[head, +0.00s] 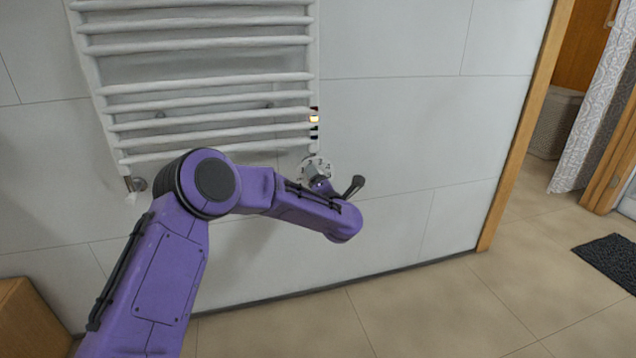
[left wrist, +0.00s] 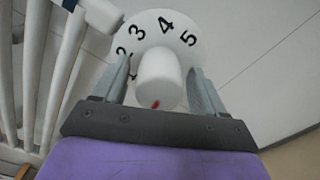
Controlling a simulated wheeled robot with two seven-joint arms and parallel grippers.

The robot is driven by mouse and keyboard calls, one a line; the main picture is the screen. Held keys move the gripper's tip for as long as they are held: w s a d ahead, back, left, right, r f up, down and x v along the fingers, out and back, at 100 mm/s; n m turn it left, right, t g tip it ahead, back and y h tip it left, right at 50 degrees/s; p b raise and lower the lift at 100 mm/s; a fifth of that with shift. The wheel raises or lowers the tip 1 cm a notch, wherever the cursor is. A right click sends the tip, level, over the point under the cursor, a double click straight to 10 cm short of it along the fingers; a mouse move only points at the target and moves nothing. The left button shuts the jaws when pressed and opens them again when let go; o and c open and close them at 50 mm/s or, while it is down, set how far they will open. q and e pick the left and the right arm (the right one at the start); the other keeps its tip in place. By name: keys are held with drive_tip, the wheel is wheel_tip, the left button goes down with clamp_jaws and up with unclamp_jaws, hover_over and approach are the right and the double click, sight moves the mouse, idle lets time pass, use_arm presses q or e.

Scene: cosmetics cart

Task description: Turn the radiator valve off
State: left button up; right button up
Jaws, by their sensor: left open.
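The radiator valve is a white round dial with black numbers (left wrist: 165,28) and a white cylindrical knob (left wrist: 158,78) at its centre. A small red mark shows low on the knob, facing my gripper's base. My left gripper (left wrist: 160,72) is open, with one finger on each side of the knob; I cannot tell whether they touch it. In the head view the dial (head: 308,165) sits at the radiator's lower right corner, partly covered by my left arm. The knob there is mostly hidden. My right gripper is in neither view.
A white towel radiator (head: 200,88) hangs on the grey tiled wall above my left arm. A wooden door frame (head: 525,120) stands at right. A dark mat (head: 612,260) lies on the open floor.

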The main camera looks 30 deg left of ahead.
use_arm(q)
drive_tip(key=p+v, duration=0.2)
drive_tip(key=v, duration=0.8)
drive_tip(key=shift+s+d+p, duration=0.15)
drive_tip(key=shift+s+p, duration=0.1)
drive_tip(key=shift+p, duration=0.1)
